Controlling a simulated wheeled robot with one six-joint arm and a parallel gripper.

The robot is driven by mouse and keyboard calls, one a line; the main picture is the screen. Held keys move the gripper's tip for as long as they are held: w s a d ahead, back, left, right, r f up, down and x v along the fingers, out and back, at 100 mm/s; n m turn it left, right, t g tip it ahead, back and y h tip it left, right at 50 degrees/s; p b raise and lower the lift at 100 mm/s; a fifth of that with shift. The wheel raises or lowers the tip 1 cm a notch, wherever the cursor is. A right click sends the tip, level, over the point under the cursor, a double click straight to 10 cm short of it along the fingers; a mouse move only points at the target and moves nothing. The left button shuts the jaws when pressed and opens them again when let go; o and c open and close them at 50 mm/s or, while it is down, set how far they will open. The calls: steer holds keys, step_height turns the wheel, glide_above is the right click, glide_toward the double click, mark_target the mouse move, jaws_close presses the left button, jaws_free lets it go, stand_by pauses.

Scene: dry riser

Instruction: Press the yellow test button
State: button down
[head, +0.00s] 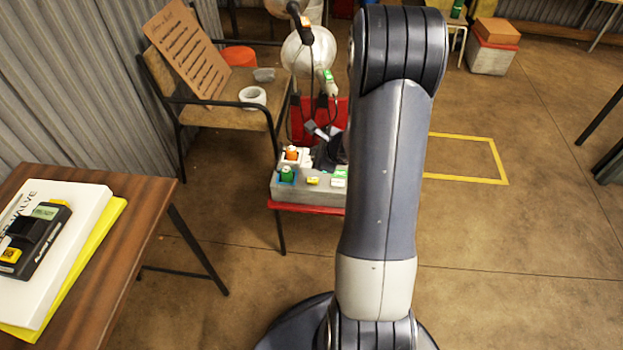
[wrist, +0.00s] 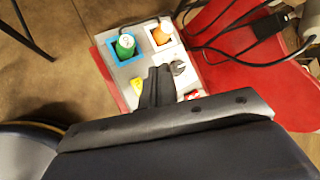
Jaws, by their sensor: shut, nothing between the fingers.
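A grey box (head: 300,192) stands on a red surface, with a green knob (head: 287,173) in a blue surround and an orange knob (head: 291,153) in a white one. A small yellow piece (head: 312,180), which looks like the yellow test button, is on the box's near side. In the wrist view the yellow piece (wrist: 137,87) shows just left of my gripper (wrist: 159,70), partly covered by it. My gripper is shut and empty over the box; its height above the top and any contact cannot be told. In the head view my arm blocks much of it.
Black cables and an adapter (wrist: 268,26) lie beside the box on the red surface (wrist: 225,80). A wooden table (head: 150,215) at left holds a black meter (head: 38,235) on a white binder. A chair (head: 225,112) stands behind.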

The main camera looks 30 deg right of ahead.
steer(key=shift+f, duration=0.1)
steer(key=b, duration=0.6)
glide_above(315, 182)
step_height(315, 182, down, 8)
steer(key=shift+r, duration=0.2)
steer(key=shift+f+b, duration=0.55)
steer(key=shift+b, duration=0.4)
steer(key=shift+f, duration=0.1)
stand_by(0.7)
steer(key=shift+f+b, duration=0.35)
steer(key=shift+b, duration=0.3)
steer(key=shift+f+b, duration=0.4)
steer(key=shift+b, duration=0.15)
stand_by(0.5)
steer(key=shift+r, duration=0.15)
steer(key=shift+r+p, duration=0.6)
steer(key=shift+r, duration=0.15)
